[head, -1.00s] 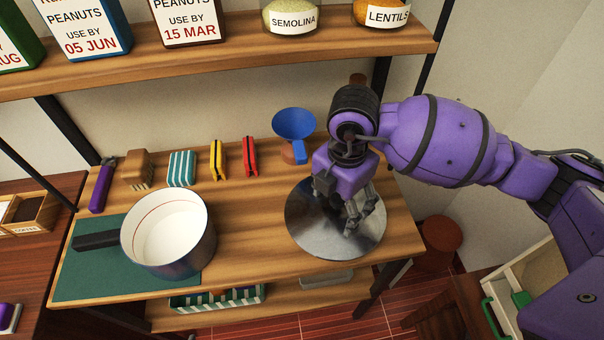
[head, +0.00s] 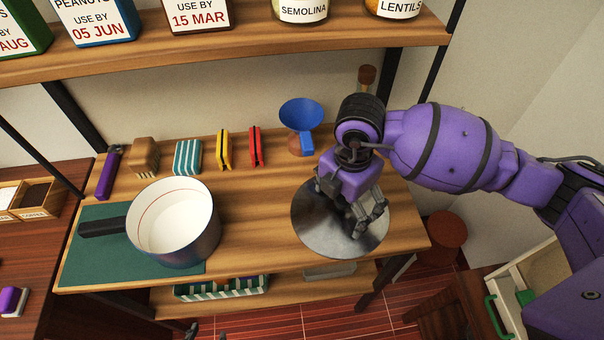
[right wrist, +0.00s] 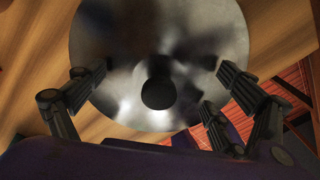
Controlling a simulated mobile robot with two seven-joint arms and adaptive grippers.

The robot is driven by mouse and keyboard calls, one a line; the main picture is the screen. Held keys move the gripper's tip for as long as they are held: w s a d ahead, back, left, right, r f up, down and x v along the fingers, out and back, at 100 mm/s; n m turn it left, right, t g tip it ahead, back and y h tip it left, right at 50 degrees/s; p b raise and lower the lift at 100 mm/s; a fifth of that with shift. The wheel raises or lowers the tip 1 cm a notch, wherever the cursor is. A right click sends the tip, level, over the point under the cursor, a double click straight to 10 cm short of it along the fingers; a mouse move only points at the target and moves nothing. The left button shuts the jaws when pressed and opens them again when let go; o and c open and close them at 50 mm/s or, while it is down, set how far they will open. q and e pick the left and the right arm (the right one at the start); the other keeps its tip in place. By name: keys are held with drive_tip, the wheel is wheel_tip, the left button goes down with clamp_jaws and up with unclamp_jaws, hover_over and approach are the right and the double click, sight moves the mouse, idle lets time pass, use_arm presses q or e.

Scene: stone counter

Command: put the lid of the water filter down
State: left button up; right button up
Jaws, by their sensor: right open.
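The lid is a round, shiny metal disc (head: 318,232) at the right end of the wooden counter, by its front edge. It looks flat; whether it rests fully on the wood I cannot tell. In the right wrist view the lid (right wrist: 110,50) has a dark round knob (right wrist: 158,93) in its middle. My right gripper (head: 368,222) is over the lid from above. Its fingers are spread either side of the knob, with gaps to it in the right wrist view. A small dark piece at the head view's bottom edge may be my left gripper (head: 192,329); its jaws cannot be made out.
A white-lined pot (head: 172,222) stands on a green mat (head: 85,262) at the left. A blue funnel (head: 302,115), red clip (head: 256,147), yellow clip (head: 224,150) and striped block (head: 187,157) stand along the back. Bare wood lies between pot and lid.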

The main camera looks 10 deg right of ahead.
drive_tip(key=shift+r, duration=0.1)
wheel_tip(320, 180, up, 12)
drive_tip(key=p, duration=0.1)
idle(0.8)
